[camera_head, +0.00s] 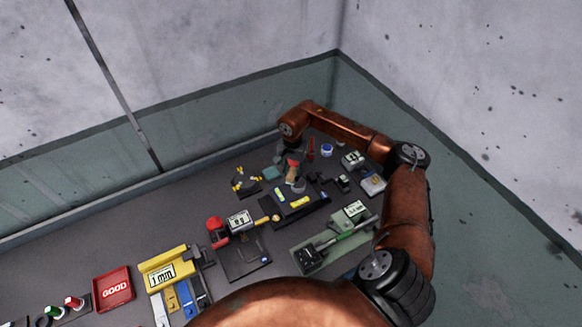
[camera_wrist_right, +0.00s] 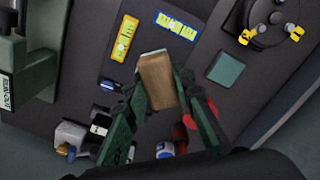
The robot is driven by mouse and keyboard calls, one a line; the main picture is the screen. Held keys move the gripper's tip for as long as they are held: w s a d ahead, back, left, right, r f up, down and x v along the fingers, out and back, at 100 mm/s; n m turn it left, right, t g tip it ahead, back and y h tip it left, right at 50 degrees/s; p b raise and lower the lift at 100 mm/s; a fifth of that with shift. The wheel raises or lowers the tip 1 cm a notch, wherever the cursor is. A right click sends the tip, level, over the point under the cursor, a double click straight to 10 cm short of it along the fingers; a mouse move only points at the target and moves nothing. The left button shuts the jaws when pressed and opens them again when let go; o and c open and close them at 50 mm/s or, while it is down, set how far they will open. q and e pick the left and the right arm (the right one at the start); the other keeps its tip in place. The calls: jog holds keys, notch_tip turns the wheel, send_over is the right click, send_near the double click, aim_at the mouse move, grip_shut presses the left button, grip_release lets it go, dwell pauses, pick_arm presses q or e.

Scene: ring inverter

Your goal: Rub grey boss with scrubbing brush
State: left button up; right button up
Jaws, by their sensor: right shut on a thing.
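In the right wrist view my right gripper (camera_wrist_right: 160,85) is shut on a brown wooden block, which I take to be the scrubbing brush (camera_wrist_right: 155,72). Its two dark green fingers press its sides. In the head view the gripper (camera_head: 290,158) hangs from the arm at the back of the bench, with the brown brush (camera_head: 293,173) below it. A small grey rounded piece, probably the grey boss (camera_head: 298,186), shows just under or beside the brush. I cannot tell whether they touch. In the wrist view the boss is not clearly visible, perhaps hidden by the brush. My left gripper is out of view.
A blue-and-white roll (camera_head: 327,150) stands behind right.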

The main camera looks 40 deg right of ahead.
jog(key=shift+r+p, duration=0.5)
jog(key=shift+r, duration=1.1)
